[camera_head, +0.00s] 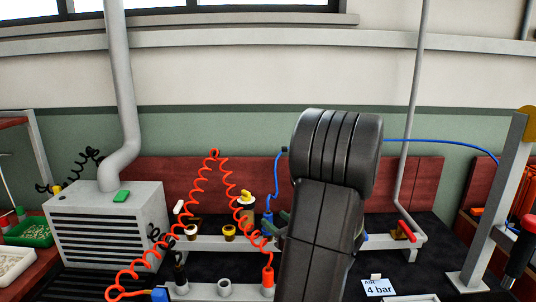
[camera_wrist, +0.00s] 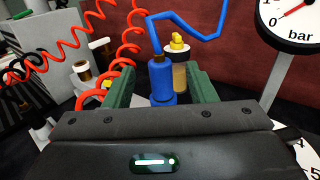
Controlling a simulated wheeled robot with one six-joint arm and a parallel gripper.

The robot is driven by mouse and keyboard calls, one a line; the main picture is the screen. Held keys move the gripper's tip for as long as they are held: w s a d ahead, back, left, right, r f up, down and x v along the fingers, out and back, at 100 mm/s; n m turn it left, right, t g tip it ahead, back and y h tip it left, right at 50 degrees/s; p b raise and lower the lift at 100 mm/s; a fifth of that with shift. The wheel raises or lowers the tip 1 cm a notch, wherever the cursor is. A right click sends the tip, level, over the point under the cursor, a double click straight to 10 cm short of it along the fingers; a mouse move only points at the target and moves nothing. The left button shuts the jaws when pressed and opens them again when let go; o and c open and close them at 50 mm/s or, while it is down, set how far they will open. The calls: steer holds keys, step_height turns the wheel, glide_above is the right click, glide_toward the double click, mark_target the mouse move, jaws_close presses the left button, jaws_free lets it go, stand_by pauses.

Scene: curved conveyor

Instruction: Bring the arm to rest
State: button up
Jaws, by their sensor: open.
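My gripper (camera_wrist: 163,85) is open in the wrist view, with one green finger on each side. A blue fitting (camera_wrist: 162,78) with a blue hose stands upright between the fingers, with a gap visible on each side. In the head view the blue fitting (camera_head: 267,222) shows just left of my dark arm, which rises in front of the bench. My gripper is mostly hidden behind the arm there; only a little green shows at its left edge.
Red coiled hoses (camera_head: 207,185) hang left of my arm, close to the gripper. A grey ribbed box (camera_head: 108,230) stands at the left, and a grey post (camera_head: 492,215) at the right. A pressure gauge (camera_wrist: 292,20) is at the wrist view's upper right. A "4 bar" card (camera_head: 378,287) lies in front.

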mark_target(267, 212)
steer(key=x, duration=0.5)
steer(key=shift+a+r, duration=0.15)
steer(key=shift+r, duration=0.05)
step_height(267, 212, up, 4)
steer(key=p, duration=0.4)
steer(key=shift+r, duration=0.15)
step_height(267, 212, up, 2)
steer(key=p, duration=0.2)
steer(key=shift+s+r+p, duration=0.1)
steer(key=shift+p, duration=0.3)
steer(key=shift+d, duration=0.2)
